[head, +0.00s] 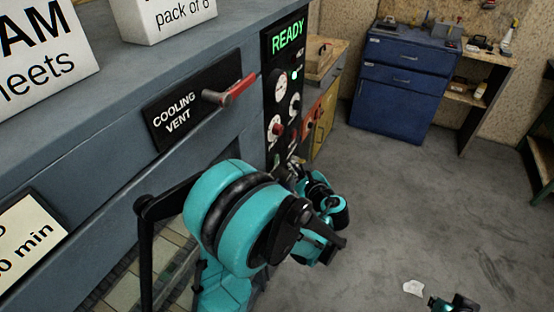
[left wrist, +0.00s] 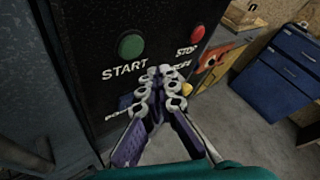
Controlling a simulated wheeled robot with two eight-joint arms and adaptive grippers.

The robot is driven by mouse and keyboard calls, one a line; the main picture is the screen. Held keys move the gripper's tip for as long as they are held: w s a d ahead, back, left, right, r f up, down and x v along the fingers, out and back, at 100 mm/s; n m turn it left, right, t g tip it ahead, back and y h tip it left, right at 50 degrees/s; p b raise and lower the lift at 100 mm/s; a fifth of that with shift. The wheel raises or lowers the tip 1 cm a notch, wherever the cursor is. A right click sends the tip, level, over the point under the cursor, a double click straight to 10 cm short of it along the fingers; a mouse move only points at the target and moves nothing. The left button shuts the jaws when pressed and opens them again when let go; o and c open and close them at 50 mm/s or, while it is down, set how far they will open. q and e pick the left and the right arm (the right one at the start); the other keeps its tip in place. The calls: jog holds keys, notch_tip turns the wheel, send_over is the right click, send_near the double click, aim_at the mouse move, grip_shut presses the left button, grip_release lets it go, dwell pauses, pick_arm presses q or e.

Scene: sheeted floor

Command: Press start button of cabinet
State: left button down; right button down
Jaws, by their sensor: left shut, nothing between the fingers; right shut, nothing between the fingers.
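The cabinet's black control panel (head: 270,98) carries a lit green READY sign (head: 288,37). In the left wrist view a round green button (left wrist: 131,45) sits above the white word START. A red STOP button (left wrist: 197,33) is to its right. My left gripper (left wrist: 160,74) is shut and empty, its fingertips in front of the panel, below and right of the green button in the picture. I see no contact with either button. In the head view my left arm hides the panel's lower part. My right gripper (head: 456,303) shows only partly at the bottom edge.
A red-handled COOLING VENT lever (head: 232,91) sticks out of the cabinet front left of the panel. A blue drawer cabinet (head: 405,75) and a wooden shelf unit (head: 486,95) stand at the back. The grey floor between is mostly clear, with a white scrap (head: 413,288).

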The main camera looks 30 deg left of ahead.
pick_arm(q)
jog(key=shift+a, duration=1.3)
jog(key=shift+s+a, duration=0.1)
jog(key=shift+a, duration=0.05)
dwell(0.4)
jog(key=shift+a, duration=0.25)
jog(key=shift+a, duration=0.4)
dwell(0.6)
jog(key=shift+d, duration=0.15)
jog(key=shift+d+b, duration=0.3)
jog(key=shift+d, duration=0.4)
jog(key=shift+d, duration=2.5)
jog(key=shift+a, duration=0.1)
